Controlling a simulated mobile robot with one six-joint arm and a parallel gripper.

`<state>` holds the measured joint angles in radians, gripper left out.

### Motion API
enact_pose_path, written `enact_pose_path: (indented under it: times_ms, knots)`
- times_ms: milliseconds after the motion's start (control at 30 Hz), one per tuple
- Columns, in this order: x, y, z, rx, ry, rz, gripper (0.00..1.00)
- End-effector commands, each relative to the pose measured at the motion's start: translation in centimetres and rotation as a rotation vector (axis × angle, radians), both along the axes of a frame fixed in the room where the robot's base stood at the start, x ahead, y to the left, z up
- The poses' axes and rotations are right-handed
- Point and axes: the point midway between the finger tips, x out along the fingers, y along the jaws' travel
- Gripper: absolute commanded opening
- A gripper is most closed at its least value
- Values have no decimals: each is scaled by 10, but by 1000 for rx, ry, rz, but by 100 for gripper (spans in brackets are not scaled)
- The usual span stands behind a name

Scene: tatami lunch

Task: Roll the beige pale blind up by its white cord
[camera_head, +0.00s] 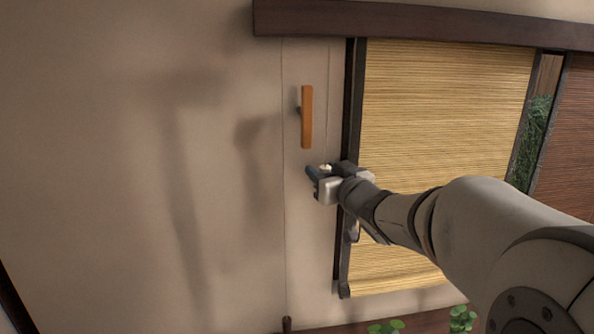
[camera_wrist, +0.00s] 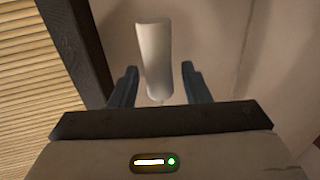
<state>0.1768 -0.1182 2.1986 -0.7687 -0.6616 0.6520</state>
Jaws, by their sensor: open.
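The beige pale blind (camera_head: 440,120) hangs down over the window, its lower edge near the sill; its slats also show at the left of the wrist view (camera_wrist: 35,80). A thin pale cord (camera_head: 328,100) hangs beside the window frame. In the wrist view, a white cord pull (camera_wrist: 153,50) stands between the fingers of my open gripper (camera_wrist: 157,85), with gaps on both sides. In the head view, my gripper (camera_head: 313,182) is close to the wall left of the frame. Only a small part of the white pull shows there.
An orange-brown bar (camera_head: 307,117) is on the wall above my gripper. A second thin cord runs down to a dark end (camera_head: 287,324). The dark window frame (camera_head: 352,110) is close to my gripper. A reddish-brown blind (camera_head: 570,135) hangs at right. Green leaves (camera_head: 462,319) show below.

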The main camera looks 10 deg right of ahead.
Motion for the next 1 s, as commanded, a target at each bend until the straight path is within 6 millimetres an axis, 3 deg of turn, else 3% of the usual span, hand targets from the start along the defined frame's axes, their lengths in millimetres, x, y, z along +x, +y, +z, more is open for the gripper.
enact_pose_path:
  times_ms: [233, 733, 967, 1000]
  knots:
    - [0, 0, 0, 0, 0, -1, 42]
    - [0, -1, 0, 0, 1, -2, 1]
    - [0, -1, 0, 0, 1, -2, 0]
    - [0, 9, 0, 1, 1, 0, 0]
